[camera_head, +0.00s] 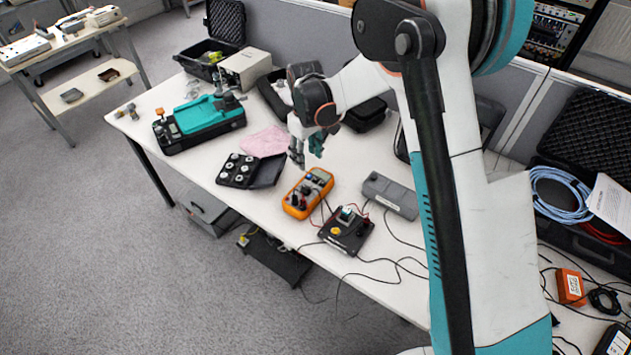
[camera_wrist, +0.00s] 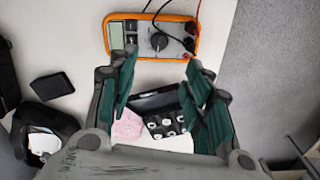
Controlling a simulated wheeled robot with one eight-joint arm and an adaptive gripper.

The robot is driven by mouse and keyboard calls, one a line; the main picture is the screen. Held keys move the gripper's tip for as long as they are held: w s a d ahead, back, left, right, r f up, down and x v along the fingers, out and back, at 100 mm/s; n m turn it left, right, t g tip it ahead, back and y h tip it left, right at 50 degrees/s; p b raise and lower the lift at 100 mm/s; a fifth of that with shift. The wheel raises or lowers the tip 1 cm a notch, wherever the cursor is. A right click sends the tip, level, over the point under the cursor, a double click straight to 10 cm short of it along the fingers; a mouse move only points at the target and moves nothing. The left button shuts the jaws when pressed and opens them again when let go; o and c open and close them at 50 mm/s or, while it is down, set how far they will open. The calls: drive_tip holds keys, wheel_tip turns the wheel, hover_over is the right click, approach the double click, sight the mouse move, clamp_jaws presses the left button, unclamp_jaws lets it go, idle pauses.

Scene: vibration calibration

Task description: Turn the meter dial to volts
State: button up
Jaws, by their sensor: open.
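The orange meter (camera_head: 307,193) lies on the white table in the head view, with leads plugged in at its near end. In the wrist view the meter (camera_wrist: 152,37) is at the top, with a grey display on its left. Its round dark dial (camera_wrist: 159,41) shows near the middle of its face; the dial's setting is too small to read. My gripper (camera_head: 306,158) is above the table, behind the meter in the head view. In the wrist view my gripper (camera_wrist: 158,70) has its green-padded fingers spread apart, with nothing between them and the meter beyond their tips.
A black device (camera_head: 346,230) with a yellow button and a grey box (camera_head: 390,195) stand right of the meter, with loose cables around them. A black case (camera_head: 240,170) of round pieces and a pink cloth (camera_head: 265,141) lie left. Bare table (camera_head: 215,200) shows near the front edge.

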sight(308, 189)
wheel_tip(308, 189, down, 15)
drive_tip(key=b, duration=0.3)
drive_tip(key=shift+w+f, duration=0.1)
idle(0.4)
drive_tip(key=c, duration=1)
